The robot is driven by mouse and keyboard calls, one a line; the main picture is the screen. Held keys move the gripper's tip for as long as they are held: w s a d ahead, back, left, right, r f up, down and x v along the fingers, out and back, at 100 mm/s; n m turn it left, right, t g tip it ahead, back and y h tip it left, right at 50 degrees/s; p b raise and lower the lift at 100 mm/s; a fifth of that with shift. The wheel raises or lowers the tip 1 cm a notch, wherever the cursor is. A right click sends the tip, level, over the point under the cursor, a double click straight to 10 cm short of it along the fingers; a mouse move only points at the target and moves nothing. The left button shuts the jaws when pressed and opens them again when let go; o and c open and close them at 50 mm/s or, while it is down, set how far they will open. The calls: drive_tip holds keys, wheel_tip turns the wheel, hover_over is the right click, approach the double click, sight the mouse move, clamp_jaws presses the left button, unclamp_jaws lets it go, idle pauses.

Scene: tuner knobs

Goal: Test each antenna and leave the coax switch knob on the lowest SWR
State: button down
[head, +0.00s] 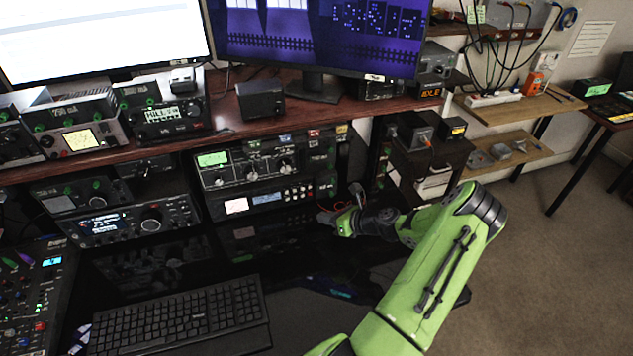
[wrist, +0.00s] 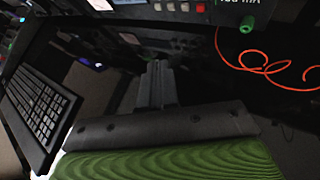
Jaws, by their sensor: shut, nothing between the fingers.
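The tuner (head: 260,165) with a lit green meter and several round knobs stands on the middle shelf in the head view. Below it is a unit with a small lit screen and several buttons (head: 268,199). I cannot tell for sure which knob is the coax switch, and no SWR value is readable. My gripper (head: 325,218) is in front of the rack, below and to the right of the tuner, apart from its knobs. In the wrist view my gripper (wrist: 157,85) is shut and empty, its fingers together. A green knob (wrist: 247,24) shows at that view's top.
A keyboard (head: 180,318) lies on the desk at the lower left; it also shows in the wrist view (wrist: 40,105). A transceiver (head: 130,222) stands left of the tuner. Two monitors are above. An orange cable (wrist: 275,68) curls at the right of the wrist view.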

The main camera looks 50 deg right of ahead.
sight(310, 187)
drive_tip(key=w+d+b, duration=0.1)
drive_tip(key=w, duration=0.1)
drive_tip(key=w+d+b, duration=0.1)
drive_tip(key=w, duration=0.1)
drive_tip(key=w+d, duration=0.1)
drive_tip(key=w, duration=0.2)
drive_tip(key=shift+d+b, duration=0.4)
drive_tip(key=shift+w+d, duration=0.25)
drive_tip(key=shift+w, duration=0.2)
idle(1.4)
drive_tip(key=shift+w+d, duration=0.2)
drive_tip(key=shift+w, duration=0.2)
drive_tip(key=shift+w+d, duration=0.15)
drive_tip(key=shift+w, duration=0.15)
idle(0.3)
idle(0.4)
drive_tip(key=shift+s+a+p, duration=0.35)
drive_tip(key=shift+s+p, duration=0.35)
drive_tip(key=shift+p, duration=0.1)
